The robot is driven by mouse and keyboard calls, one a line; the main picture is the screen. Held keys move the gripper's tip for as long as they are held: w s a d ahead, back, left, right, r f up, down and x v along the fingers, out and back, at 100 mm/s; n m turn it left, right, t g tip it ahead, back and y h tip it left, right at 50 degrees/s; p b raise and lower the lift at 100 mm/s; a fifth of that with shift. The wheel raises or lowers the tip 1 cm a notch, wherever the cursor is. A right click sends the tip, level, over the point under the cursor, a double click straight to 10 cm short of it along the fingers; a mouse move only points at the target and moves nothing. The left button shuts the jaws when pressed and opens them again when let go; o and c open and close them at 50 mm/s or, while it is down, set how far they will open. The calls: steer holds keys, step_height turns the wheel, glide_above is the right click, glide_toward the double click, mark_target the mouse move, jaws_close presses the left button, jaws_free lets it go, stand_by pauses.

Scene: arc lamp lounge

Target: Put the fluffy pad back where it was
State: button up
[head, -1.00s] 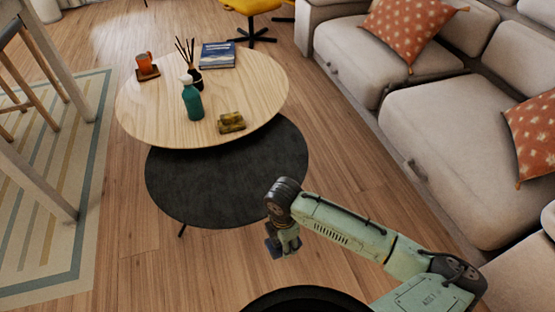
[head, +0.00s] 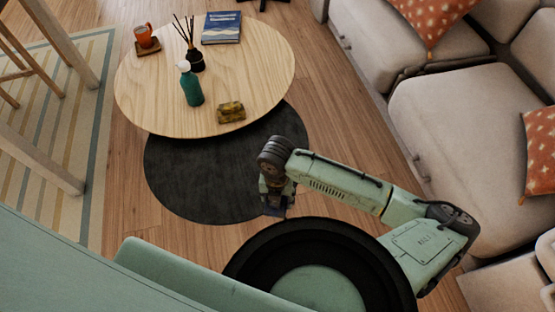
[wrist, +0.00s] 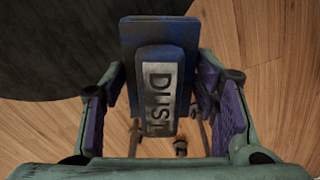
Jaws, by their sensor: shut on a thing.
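My gripper (head: 275,198) hangs low in front of the black round lower table, in the head view. It is shut on a dark blue-grey pad (wrist: 160,35) with a pale label reading "DUST", which I take to be the fluffy pad. In the wrist view the pad sits between the two purple-lined fingers. Its fluffy side does not show. In the head view only a small dark part of the pad (head: 274,211) shows below the fingers.
The black lower table (head: 190,185) sits partly under the wooden table (head: 145,90). A sofa (head: 450,110) stands right.

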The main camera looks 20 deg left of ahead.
steer(key=w+a+p, duration=0.1)
steer(key=w, duration=0.3)
steer(key=w+a, duration=0.2)
steer(key=w, duration=0.2)
steer(key=w+a+f+p, duration=0.1)
steer(key=w+a, duration=0.1)
steer(key=w, duration=0.2)
steer(key=shift+w+p, duration=0.2)
steer(key=shift+p, duration=0.1)
steer(key=shift+w+a+f+p, duration=0.1)
steer(key=shift+f+p, duration=0.15)
steer(key=shift+f, duration=0.7)
steer(key=shift+w+a+f+p, duration=0.1)
steer(key=shift+f+p, duration=0.15)
steer(key=shift+f, duration=0.65)
steer(key=shift+f, duration=0.2)
steer(key=o, duration=1.1)
steer(key=shift+d, duration=0.1)
step_height(320, 180, up, 12)
steer(key=shift+r+b, duration=0.2)
steer(key=shift+b, duration=0.5)
